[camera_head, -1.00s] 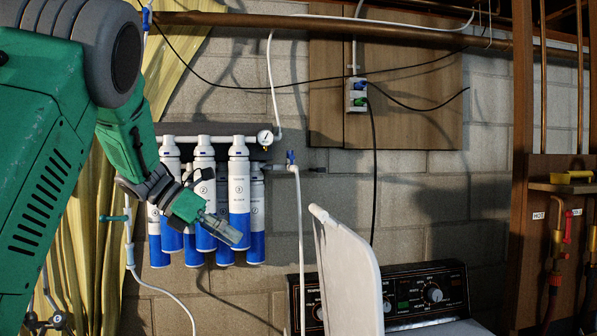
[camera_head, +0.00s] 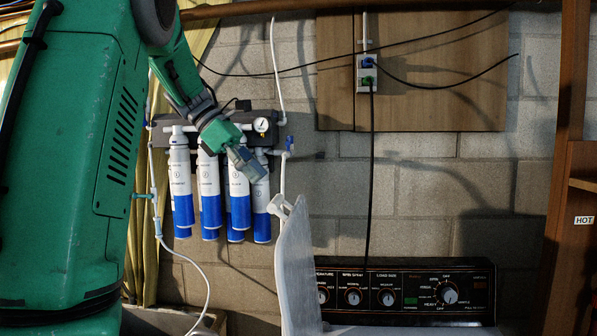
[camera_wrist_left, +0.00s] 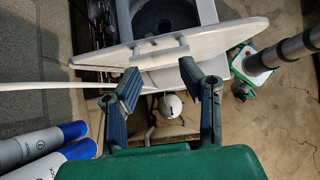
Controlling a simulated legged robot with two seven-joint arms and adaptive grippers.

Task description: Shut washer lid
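The white washer lid (camera_head: 297,270) stands raised, nearly edge-on, at the left of the washer's dark control panel (camera_head: 405,290). In the left wrist view the lid (camera_wrist_left: 225,42) crosses behind my fingertips, with the round tub opening (camera_wrist_left: 163,18) beyond it. My left gripper (camera_head: 245,163) is in front of the filter bottles, above and left of the lid. In the left wrist view its two fingers (camera_wrist_left: 160,80) are spread apart with nothing between them. I cannot tell the exact gap from fingertips to lid. My right gripper is not in view.
Blue-and-white filter bottles (camera_head: 209,195) hang on the block wall behind my left gripper. They also show in the left wrist view (camera_wrist_left: 45,145). A white hose (camera_head: 204,285) hangs at left, and a black cord (camera_head: 371,180) runs down behind the washer.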

